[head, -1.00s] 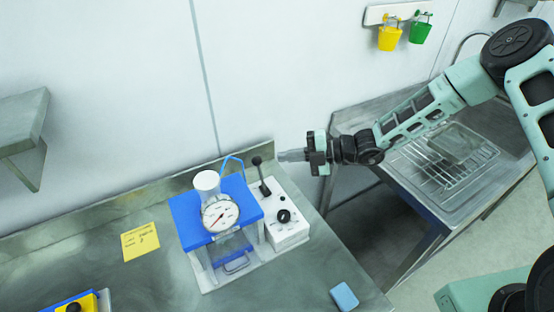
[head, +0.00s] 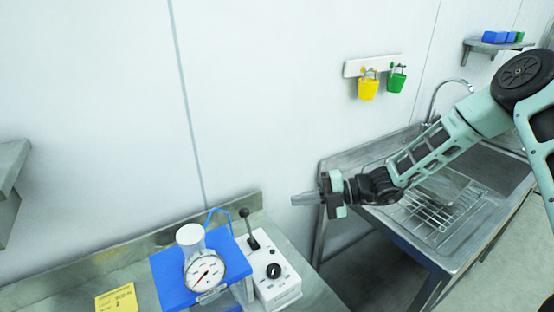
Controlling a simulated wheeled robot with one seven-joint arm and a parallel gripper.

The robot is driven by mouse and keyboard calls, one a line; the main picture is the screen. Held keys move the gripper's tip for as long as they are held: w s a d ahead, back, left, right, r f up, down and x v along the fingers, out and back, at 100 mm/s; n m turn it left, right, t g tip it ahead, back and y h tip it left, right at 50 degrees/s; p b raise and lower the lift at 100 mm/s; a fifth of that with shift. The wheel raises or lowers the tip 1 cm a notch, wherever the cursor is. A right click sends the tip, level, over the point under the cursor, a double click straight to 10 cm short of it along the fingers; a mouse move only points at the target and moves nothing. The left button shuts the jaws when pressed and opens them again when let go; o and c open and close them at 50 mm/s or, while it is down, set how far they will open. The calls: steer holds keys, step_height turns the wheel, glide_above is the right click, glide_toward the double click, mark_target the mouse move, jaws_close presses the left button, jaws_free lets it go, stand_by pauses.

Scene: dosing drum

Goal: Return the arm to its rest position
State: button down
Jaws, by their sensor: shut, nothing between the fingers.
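My gripper (head: 306,199) is shut and empty. It points left in the head view, in the air between the dosing device and the sink. My arm reaches in from the right edge. The blue-topped device (head: 176,284) stands on the steel counter at the lower left, with a round dial gauge (head: 204,271) and a white cup (head: 190,237). A white control box (head: 270,275) with a black lever and a black knob stands beside it. The gripper is above and right of this box, apart from it.
A steel sink unit (head: 466,247) with a wire rack is below and right of my arm. Yellow (head: 368,89) and green (head: 397,82) buckets hang on the wall. A wall shelf (head: 490,48) holds blue items. A yellow note (head: 117,299) lies on the counter.

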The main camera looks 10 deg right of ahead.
steer(key=s+a+r+n+g+h+b, duration=0.1)
steer(key=s+a+n+g+h+b, duration=0.25)
steer(key=s+n, duration=0.8)
steer(key=s+a+n+g+h+b, duration=0.2)
steer(key=s+a+n+g+h, duration=0.25)
steer(key=s+n, duration=0.65)
steer(key=s+d+r+n+t+h+b, duration=0.1)
steer(key=s+d+n+t+h+b, duration=0.1)
steer(key=n, duration=1.1)
steer(key=s+d+r+n+t+h+b, duration=0.1)
steer(key=s+n, duration=0.5)
steer(key=n, duration=0.8)
steer(key=d+t+h+b, duration=0.1)
steer(key=d+t+h, duration=0.1)
steer(key=d+h, duration=0.1)
steer(key=shift+s+d+h, duration=0.15)
steer(key=shift+d+h, duration=0.1)
steer(key=shift+h, duration=0.05)
